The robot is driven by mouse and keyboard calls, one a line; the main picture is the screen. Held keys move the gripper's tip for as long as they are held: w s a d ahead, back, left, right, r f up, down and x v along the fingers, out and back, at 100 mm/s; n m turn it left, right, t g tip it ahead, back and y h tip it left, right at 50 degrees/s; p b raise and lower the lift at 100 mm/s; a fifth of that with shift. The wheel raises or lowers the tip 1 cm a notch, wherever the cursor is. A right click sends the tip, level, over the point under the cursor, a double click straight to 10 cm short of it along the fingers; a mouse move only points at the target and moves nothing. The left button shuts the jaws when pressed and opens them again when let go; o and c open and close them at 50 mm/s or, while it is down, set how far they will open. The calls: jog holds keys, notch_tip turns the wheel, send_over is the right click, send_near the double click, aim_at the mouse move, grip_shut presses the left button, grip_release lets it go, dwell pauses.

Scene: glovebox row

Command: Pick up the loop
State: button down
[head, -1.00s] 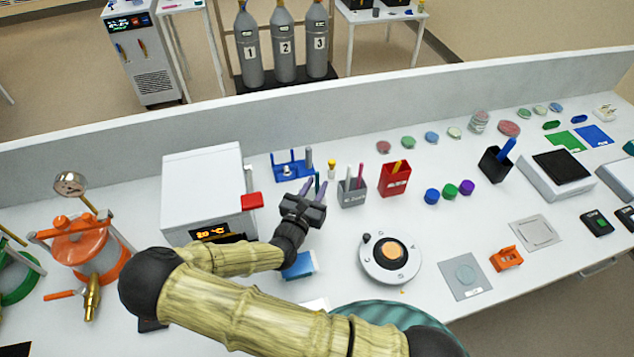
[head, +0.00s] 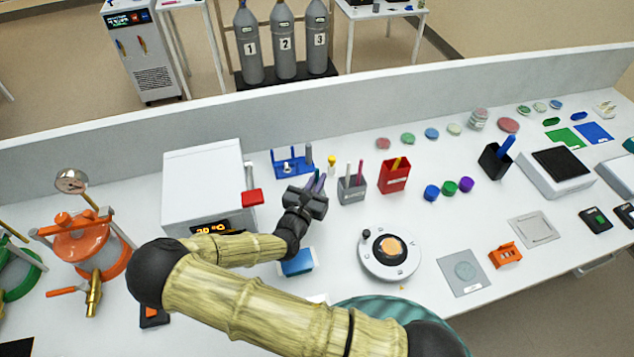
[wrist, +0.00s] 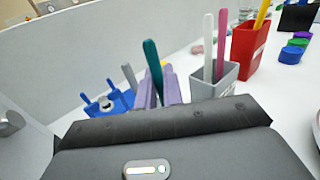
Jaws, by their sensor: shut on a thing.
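My gripper (head: 318,182), with purple fingers, is shut on a thin teal stick, which I take for the loop. In the wrist view the teal loop (wrist: 152,68) stands up between the purple fingers, slightly tilted. Its lower end is hidden behind the gripper body. In the head view the loop is too small to make out clearly beside the fingers. A grey holder (head: 352,190) with a white and a pink stick stands just right of the gripper; it also shows in the wrist view (wrist: 213,82).
A blue rack (head: 292,165) stands behind and left of the gripper. A red holder (head: 393,178) is farther right. A white box with a display (head: 203,185) stands to the left. A round dial device (head: 389,254) and a blue block (head: 297,263) lie in front.

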aim_at(317, 169)
notch_tip(317, 169, up, 7)
jog(key=shift+f+b, duration=0.2)
jog(key=shift+b, duration=0.45)
jog(key=b+v, duration=0.3)
jog(key=v, duration=1.5)
jog(key=shift+r, duration=0.2)
jog(key=shift+d, duration=0.1)
